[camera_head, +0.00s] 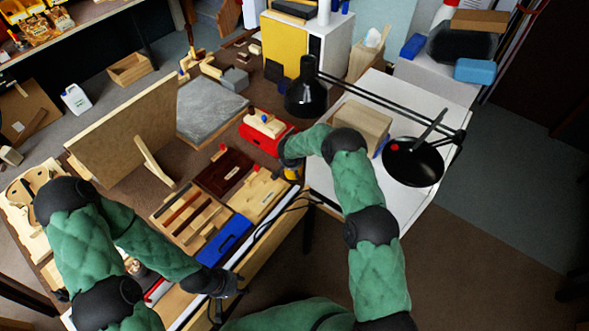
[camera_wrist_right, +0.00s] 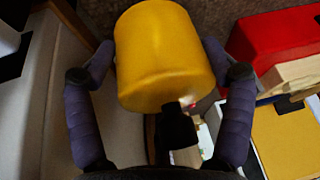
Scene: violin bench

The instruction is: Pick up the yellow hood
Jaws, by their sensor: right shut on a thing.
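The yellow hood (camera_wrist_right: 165,55), a smooth rounded cylinder, sits between the two dark fingers of my right gripper (camera_wrist_right: 160,90) in the right wrist view. The gripper is shut on it. In the head view only a small yellow part (camera_head: 291,174) shows below my right gripper (camera_head: 288,160), beside the bench edge; the arm hides most of it. My left gripper (camera_head: 226,286) is over the front edge of the bench, away from the hood. Its fingers are too small and dark to tell open from shut.
A red box (camera_head: 262,137) with wooden pieces on top is just left of my right gripper. A blue tray (camera_head: 222,240) lies nearer.

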